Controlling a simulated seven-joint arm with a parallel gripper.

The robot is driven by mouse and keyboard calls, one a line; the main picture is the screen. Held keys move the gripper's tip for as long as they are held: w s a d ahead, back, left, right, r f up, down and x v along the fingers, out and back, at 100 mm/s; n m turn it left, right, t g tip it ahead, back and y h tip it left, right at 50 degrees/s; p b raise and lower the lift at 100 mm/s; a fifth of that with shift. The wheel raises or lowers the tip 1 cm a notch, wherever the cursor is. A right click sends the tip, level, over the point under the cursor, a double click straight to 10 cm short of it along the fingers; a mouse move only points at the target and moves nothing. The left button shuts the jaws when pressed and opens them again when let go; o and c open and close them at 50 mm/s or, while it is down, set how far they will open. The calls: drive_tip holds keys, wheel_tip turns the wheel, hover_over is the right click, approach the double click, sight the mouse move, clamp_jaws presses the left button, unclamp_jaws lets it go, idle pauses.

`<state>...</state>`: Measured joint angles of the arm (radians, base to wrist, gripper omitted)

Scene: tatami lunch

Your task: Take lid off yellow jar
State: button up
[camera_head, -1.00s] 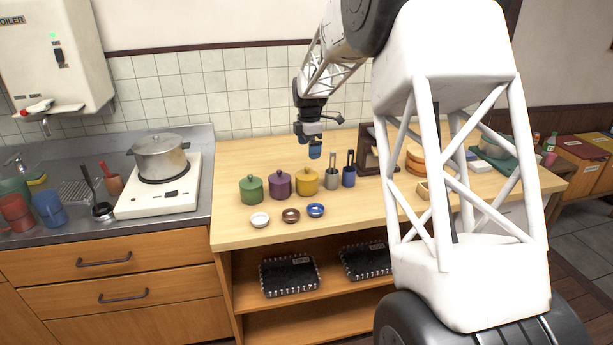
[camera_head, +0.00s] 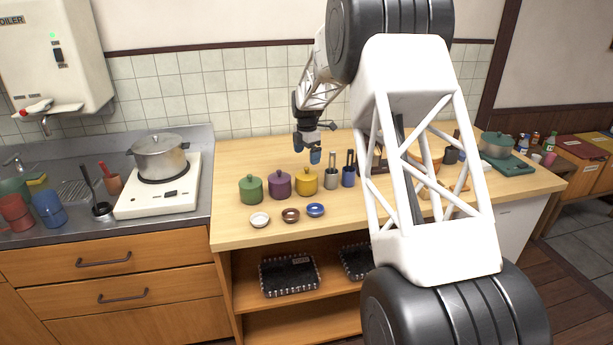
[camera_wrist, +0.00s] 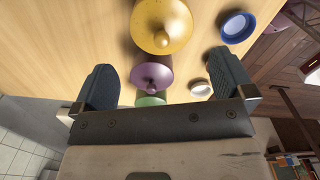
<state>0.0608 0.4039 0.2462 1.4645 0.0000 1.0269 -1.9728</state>
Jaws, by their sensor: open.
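The yellow jar (camera_head: 306,182) stands on the wooden counter with its knobbed lid on, at the right end of a row of jars. In the wrist view the yellow jar (camera_wrist: 163,25) shows from above at the top middle, beyond the fingertips. My gripper (camera_head: 315,157) is open and empty, above and a little behind the yellow jar in the head view. In the wrist view its blue fingers (camera_wrist: 165,80) are wide apart, with the purple jar (camera_wrist: 151,77) seen between them. The green jar (camera_wrist: 150,99) is partly hidden behind the gripper body.
The purple jar (camera_head: 279,184) and green jar (camera_head: 251,189) stand left of the yellow jar. Small white (camera_head: 259,219), brown (camera_head: 290,215) and blue (camera_head: 315,210) bowls sit in front. Utensil holders, grey (camera_head: 331,178) and blue (camera_head: 348,176), stand close on the right.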

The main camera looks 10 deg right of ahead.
sight(307, 167)
drive_tip(key=shift+f, duration=0.95)
drive_tip(key=shift+f, duration=0.2)
drive_tip(key=shift+f, duration=2.4)
drive_tip(key=c, duration=0.6)
